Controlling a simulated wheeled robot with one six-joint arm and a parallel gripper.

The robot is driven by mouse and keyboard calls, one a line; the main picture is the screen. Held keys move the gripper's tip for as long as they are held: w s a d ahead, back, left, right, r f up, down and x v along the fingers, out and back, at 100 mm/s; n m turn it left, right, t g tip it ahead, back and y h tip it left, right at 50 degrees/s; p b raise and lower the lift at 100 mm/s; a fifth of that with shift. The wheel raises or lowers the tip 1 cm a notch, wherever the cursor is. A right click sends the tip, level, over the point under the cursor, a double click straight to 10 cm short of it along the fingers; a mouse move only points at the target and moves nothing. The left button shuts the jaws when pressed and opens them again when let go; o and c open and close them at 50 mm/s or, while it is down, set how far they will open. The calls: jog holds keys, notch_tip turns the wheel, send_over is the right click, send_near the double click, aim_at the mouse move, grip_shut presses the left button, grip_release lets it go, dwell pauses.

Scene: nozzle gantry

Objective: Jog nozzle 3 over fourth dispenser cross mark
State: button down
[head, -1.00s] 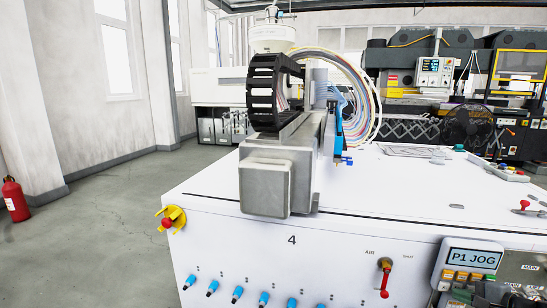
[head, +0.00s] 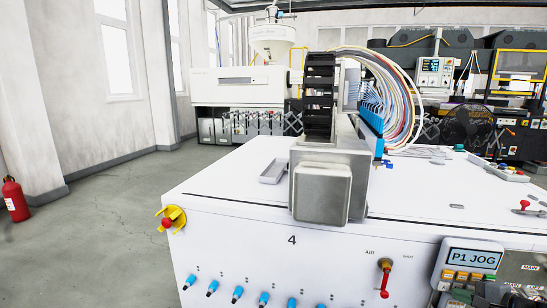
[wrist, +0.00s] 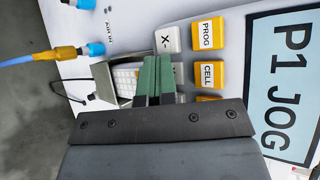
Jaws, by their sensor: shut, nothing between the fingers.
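The gantry (head: 322,190) spans the white table (head: 225,185) in the head view, its row of blue nozzles (head: 372,120) on its right side. I cannot tell nozzle 3 apart, and no cross mark is clear to me. The panel display (head: 473,257) reads P1 JOG; it also shows in the wrist view (wrist: 285,90). In the wrist view my gripper (wrist: 155,60) is shut and empty, its green fingertips just below the X- key (wrist: 165,39) in the picture. The fingers hide part of the keys; contact is unclear.
Yellow PROG (wrist: 208,31) and CELL (wrist: 208,74) keys lie right of the fingers. A red air lever (head: 384,285) and a yellow-and-red knob (head: 172,219) are on the table front. A grey tray (head: 273,171) lies left of the gantry.

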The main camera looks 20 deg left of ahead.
jog(key=shift+s, duration=0.15)
dwell(0.5)
jog(key=shift+s+d+b, duration=0.1)
jog(key=shift+s+b, duration=0.25)
jog(key=shift+s, duration=0.4)
jog(key=shift+s+d+b, duration=0.15)
jog(key=shift+s+b, duration=0.15)
jog(key=shift+s, duration=0.95)
jog(key=shift+s+d+b, duration=0.15)
jog(key=shift+s+b, duration=0.15)
jog(key=shift+s, duration=0.95)
dwell(1.4)
jog(key=s+a+r+n+g+h+p, duration=0.1)
jog(key=s+a+r+n+h+p, duration=0.2)
jog(key=r+p, duration=1.2)
jog(key=s+a+r+n+g+h+p, duration=0.1)
jog(key=s+a+r+n+h+p, duration=0.2)
jog(key=s+r+p, duration=0.7)
jog(key=s+a+r+n+g+h+p, duration=0.1)
jog(key=s+a+r+n+h+p, duration=0.2)
jog(key=r+p, duration=1.8)
jog(key=s+a+r+n, duration=0.2)
jog(key=s+r+n, duration=0.1)
jog(key=s, duration=0.1)
jog(key=shift+s+r+h+p, duration=0.25)
jog(key=shift+r+h+p, duration=0.05)
jog(key=shift+r+p, duration=0.1)
